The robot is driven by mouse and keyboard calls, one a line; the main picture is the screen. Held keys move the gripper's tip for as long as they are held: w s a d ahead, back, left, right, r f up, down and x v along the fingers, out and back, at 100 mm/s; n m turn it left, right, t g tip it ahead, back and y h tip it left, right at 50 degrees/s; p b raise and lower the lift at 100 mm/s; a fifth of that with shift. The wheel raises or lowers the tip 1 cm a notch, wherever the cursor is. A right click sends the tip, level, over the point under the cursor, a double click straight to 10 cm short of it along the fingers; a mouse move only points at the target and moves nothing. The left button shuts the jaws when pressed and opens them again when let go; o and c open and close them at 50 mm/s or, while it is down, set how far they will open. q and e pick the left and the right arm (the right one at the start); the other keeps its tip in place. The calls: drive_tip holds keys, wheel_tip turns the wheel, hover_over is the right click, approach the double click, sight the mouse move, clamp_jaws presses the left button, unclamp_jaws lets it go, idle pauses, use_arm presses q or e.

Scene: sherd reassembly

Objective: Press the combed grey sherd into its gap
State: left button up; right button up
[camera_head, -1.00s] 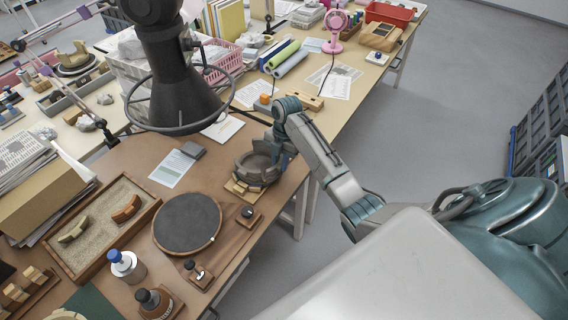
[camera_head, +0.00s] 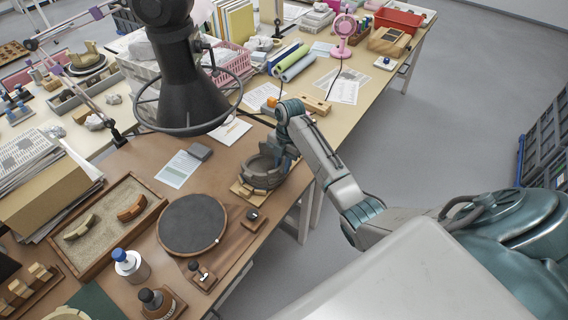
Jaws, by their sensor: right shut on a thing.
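The partly rebuilt grey vessel (camera_head: 262,178) stands on a small wooden base (camera_head: 243,193) near the table's right edge. My right gripper (camera_head: 284,156) is at the vessel's right rim, pointing down. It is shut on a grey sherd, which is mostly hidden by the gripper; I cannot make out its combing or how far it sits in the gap. Two other sherds lie in the sand tray: a pale one (camera_head: 79,228) and an orange-brown one (camera_head: 132,208). My left gripper is not in view.
A dark round turntable (camera_head: 192,224) is left of and nearer than the vessel. A large black lamp-like fixture (camera_head: 186,90) hangs behind. A paper sheet (camera_head: 177,169) lies flat.

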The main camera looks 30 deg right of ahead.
idle(0.6)
drive_tip(key=shift+f, duration=0.3)
idle(0.7)
drive_tip(key=shift+f+p, duration=0.1)
drive_tip(key=shift+p, duration=0.4)
idle(1.1)
drive_tip(key=o, duration=0.9)
